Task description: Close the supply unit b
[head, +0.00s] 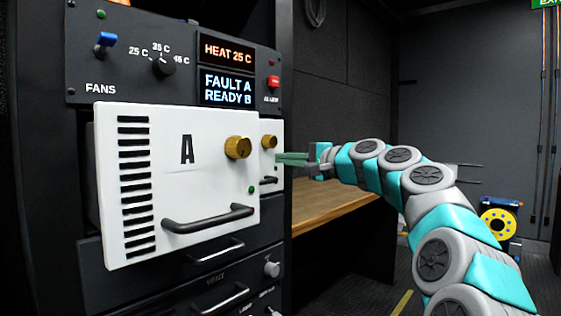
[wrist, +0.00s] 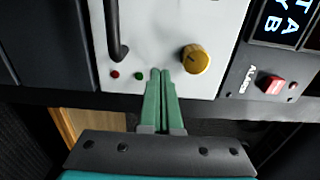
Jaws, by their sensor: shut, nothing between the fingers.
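Supply unit B (head: 268,132) is a white box mostly hidden behind unit A in the head view; a strip with a brass knob and part of a black handle shows. In the wrist view its white front (wrist: 150,30) fills the top middle, with the handle (wrist: 115,30), a brass knob (wrist: 195,59), and red and green lights. My gripper (head: 280,158) is shut and empty, its green fingers pointing at this front. In the wrist view the fingertips (wrist: 160,73) overlap the panel's lower part between green light and knob; I cannot tell whether they touch.
White unit A (head: 187,205) juts out of the dark rack at the left, beside my gripper. Above is a control panel (head: 135,62) with a display reading "FAULT A READY B" and a red alarm switch (head: 273,82). A wooden desk (head: 335,205) lies below my arm.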

